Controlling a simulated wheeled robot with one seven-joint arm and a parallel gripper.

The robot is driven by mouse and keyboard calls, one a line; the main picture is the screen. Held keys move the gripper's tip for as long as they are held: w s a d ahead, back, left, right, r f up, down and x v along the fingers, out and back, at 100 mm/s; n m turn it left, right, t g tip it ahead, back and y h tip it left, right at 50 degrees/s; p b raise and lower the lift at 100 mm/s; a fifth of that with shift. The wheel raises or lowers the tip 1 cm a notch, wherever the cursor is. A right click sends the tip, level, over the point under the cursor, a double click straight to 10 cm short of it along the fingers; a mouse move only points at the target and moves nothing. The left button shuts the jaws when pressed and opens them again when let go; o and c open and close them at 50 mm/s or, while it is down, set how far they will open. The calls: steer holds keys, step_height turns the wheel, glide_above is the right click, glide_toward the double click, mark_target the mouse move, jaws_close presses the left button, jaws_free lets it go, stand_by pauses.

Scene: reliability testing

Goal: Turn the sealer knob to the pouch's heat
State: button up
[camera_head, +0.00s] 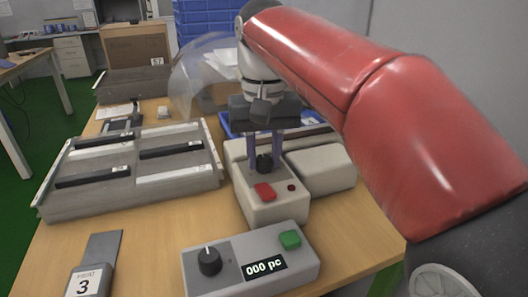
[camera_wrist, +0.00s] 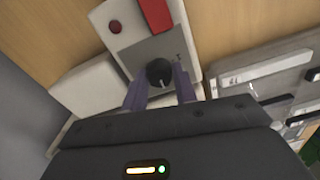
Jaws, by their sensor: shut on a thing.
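The sealer (camera_head: 272,212) is a cream box on the wooden table with a red switch (camera_head: 265,192) and a dark red lamp on top. Its black knob (camera_head: 264,163) stands behind the switch. My gripper (camera_head: 264,154) points down with its two purple fingers shut on the knob. In the wrist view the knob (camera_wrist: 159,72) sits between the fingertips on a grey plate, with a pale pointer line on it; the scale marks are mostly hidden or too small to read. A grey pouch (camera_head: 103,246) at front left bears a white label with "3" under a small word like HEAT.
A grey counter box (camera_head: 215,283) in front has its own black knob, a green button and a display reading "000 pc". A grey slotted tray (camera_head: 135,185) lies left. A cardboard box and blue crates stand behind. Bare table lies between the tray and the sealer.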

mark_target(264, 158)
steer(key=o, duration=1)
steer(key=shift+r, duration=3.95)
